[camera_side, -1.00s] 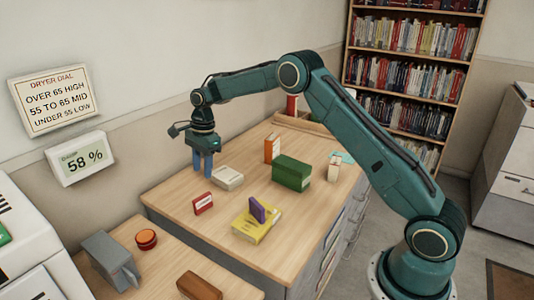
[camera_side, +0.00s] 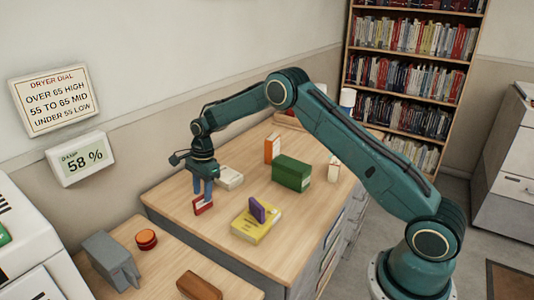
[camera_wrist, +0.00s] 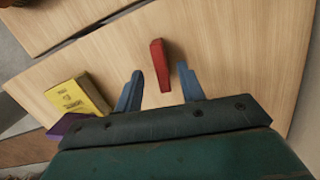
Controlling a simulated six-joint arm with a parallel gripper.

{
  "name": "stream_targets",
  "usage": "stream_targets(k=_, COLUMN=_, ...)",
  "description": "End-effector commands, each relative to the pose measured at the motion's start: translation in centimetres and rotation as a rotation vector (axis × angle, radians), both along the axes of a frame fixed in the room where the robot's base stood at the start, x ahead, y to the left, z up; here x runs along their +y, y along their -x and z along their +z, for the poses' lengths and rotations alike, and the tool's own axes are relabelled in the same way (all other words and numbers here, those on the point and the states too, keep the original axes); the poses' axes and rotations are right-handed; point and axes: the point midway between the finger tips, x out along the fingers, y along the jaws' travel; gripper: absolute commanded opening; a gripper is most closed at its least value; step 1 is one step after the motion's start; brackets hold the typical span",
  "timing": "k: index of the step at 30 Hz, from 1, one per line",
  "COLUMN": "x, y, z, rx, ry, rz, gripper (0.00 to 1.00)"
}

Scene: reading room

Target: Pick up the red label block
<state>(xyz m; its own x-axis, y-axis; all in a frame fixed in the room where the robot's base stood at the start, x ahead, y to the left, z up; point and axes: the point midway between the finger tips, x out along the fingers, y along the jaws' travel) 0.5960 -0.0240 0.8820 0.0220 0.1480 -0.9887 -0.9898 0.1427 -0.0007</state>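The red label block (camera_side: 203,206) stands on the wooden table top (camera_side: 180,205) near its left front part, with a white label on its front face. My gripper (camera_side: 203,190) is just above it with the blue fingers pointing down, and their tips overlap the block's top in the side view. In the wrist view the red block (camera_wrist: 160,65) lies between the two open fingers (camera_wrist: 158,82), with bare wood showing on both sides of it. The fingers do not appear to touch it.
A yellow book (camera_side: 257,225) with a purple block (camera_side: 258,209) on it is to the right. A pale box (camera_side: 229,177) lies close behind my gripper. A green box (camera_side: 291,173), orange book (camera_side: 272,149) and small white box (camera_side: 334,170) stand farther back.

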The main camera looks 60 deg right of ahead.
Motion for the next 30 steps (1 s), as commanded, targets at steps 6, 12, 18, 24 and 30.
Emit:
stream_targets(k=6, x=0.4, y=-0.2, z=-2.5, rx=0.003, ry=0.0, rz=0.0, gripper=0.39)
stream_targets(k=12, x=0.6, y=-0.2, z=-4.3, rx=0.001, ry=0.0, rz=0.0, gripper=0.39)
stream_targets(k=18, x=0.7, y=-0.2, z=-4.6, rx=0.0, ry=0.0, rz=0.001, gripper=0.39)
stream_targets(k=24, x=0.7, y=-0.2, z=-4.6, rx=0.0, ry=0.0, rz=0.0, gripper=0.39)
stream_targets(k=30, x=0.7, y=-0.2, z=-4.6, rx=0.0, ry=0.0, rz=0.0, gripper=0.35)
